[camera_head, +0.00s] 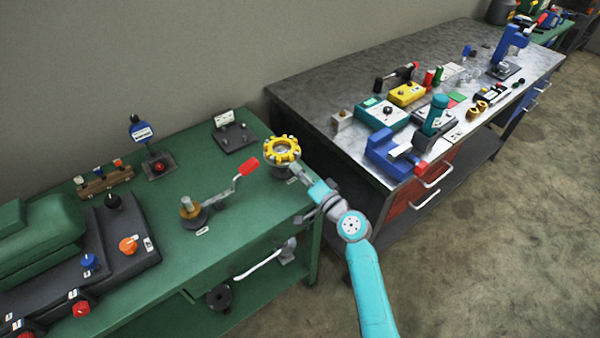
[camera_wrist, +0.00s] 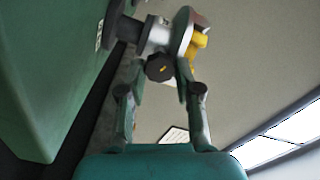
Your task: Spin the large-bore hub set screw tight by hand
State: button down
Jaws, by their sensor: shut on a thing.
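The hub is a yellow lobed ring (camera_head: 281,147) on a stand at the right back corner of the green bench. In the wrist view its yellow part (camera_wrist: 198,42) shows beyond the right finger, next to a grey cylinder (camera_wrist: 158,34). A black knob with a yellow mark (camera_wrist: 160,68), seemingly the set screw's head, lies between my fingertips. My gripper (camera_wrist: 161,66) is shut on this knob. In the head view my gripper (camera_head: 299,176) reaches the hub from the lower right, and the knob cannot be made out there. How deep the screw sits is hidden.
A crank with a red handle (camera_head: 247,166) stands left of the hub on the green bench (camera_head: 225,245). A black plate stand (camera_head: 234,137) is behind. The grey metal bench (camera_head: 300,88), with a blue vise (camera_head: 388,152), is to the right. Floor is free below my arm.

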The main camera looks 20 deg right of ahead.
jog(key=shift+m, duration=0.8)
jog(key=c, duration=0.8)
grip_release()
jog(key=v, duration=1.2)
